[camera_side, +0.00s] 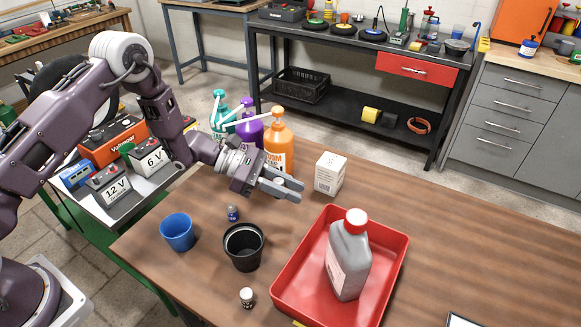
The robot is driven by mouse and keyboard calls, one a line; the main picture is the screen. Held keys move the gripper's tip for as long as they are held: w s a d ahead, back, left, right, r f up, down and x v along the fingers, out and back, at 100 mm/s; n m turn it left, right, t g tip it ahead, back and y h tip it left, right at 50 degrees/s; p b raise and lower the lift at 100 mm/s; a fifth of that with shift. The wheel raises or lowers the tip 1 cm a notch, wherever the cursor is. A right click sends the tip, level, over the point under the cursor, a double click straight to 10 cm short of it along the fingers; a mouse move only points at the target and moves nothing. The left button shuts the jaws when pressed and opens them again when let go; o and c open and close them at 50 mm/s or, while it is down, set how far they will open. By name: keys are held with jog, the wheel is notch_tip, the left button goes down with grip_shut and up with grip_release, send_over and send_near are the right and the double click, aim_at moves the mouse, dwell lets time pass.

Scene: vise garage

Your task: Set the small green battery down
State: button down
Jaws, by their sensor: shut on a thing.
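My gripper (290,190) is above the brown wooden table (470,240), near the white box and left of the red tray. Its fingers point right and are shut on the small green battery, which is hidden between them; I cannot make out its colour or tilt. A small blue battery-like cylinder (233,213) stands on the table below and left of the gripper. A small white-and-dark cylinder (247,297) stands nearer the front edge.
A blue cup (177,232) and a black cup (243,247) stand at the left. The red tray (395,262) holds a grey bottle (348,262). A white box (330,174) and an orange bottle (278,140) stand behind. The table's right side is mostly clear.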

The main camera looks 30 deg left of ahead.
aim_at(291, 220)
jog(key=shift+f, duration=3.55)
jog(key=shift+f, duration=0.55)
jog(key=c, duration=1.1)
grip_release()
jog(key=shift+c, duration=0.2)
